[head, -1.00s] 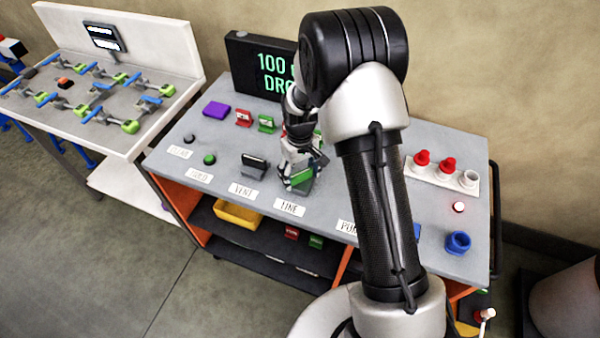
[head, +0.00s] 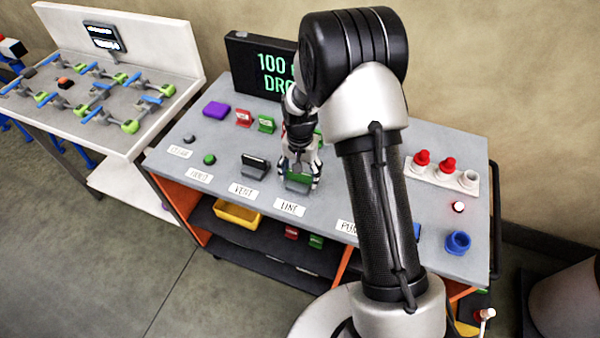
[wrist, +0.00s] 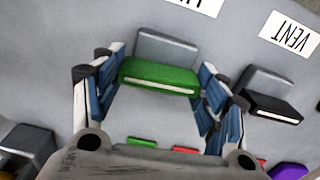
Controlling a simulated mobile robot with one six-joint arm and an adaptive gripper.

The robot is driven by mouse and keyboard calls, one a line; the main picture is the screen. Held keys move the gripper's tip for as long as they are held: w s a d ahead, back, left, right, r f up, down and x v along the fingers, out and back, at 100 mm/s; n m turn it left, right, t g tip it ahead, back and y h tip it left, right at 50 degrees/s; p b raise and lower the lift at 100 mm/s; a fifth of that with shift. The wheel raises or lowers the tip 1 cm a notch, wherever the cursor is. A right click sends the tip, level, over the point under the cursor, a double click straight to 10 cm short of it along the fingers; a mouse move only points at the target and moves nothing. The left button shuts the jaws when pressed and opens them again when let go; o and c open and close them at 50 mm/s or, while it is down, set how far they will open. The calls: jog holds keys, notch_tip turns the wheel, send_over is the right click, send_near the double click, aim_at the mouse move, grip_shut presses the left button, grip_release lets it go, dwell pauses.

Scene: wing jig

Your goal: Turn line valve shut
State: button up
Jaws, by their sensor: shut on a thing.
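The line valve has a green handle (head: 297,178) with a white stripe on a grey block, behind the LINE label (head: 289,207). In the wrist view the green handle (wrist: 160,76) lies between the blue pads of my gripper (wrist: 161,68), one finger at each end. My gripper (head: 298,175) is shut on this handle from above. The handle lies about parallel to the black handle of the vent valve (head: 255,163), which also shows in the wrist view (wrist: 270,106). My arm hides part of the bench to the right.
A display reading 100 (head: 262,68) stands at the back. Red (head: 244,117) and green (head: 266,123) tags and a purple block (head: 216,110) lie behind the valves. A black knob (head: 189,139) and a green knob (head: 209,159) are at left. A blue cup (head: 458,242) stands at right.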

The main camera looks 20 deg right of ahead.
jog(key=shift+m, duration=0.5)
jog(key=o, duration=1)
jog(key=shift+o, duration=0.2)
jog(key=shift+r, duration=0.1)
notch_tip(320, 180, up, 12)
dwell(0.4)
jog(key=s+r+n+t+b, duration=0.1)
jog(key=s+r+n, duration=0.1)
jog(key=s+r, duration=0.55)
jog(key=s+r+n+t+b, duration=0.1)
jog(key=s+r+n, duration=0.1)
jog(key=s, duration=0.8)
jog(key=s+r+n+t+b, duration=0.1)
jog(key=s+r+n+t, duration=0.1)
jog(key=s, duration=0.8)
notch_tip(320, 180, up, 3)
jog(key=shift+s+f+n+t, duration=0.1)
jog(key=shift+s+n+t, duration=0.2)
jog(key=shift+n, duration=0.4)
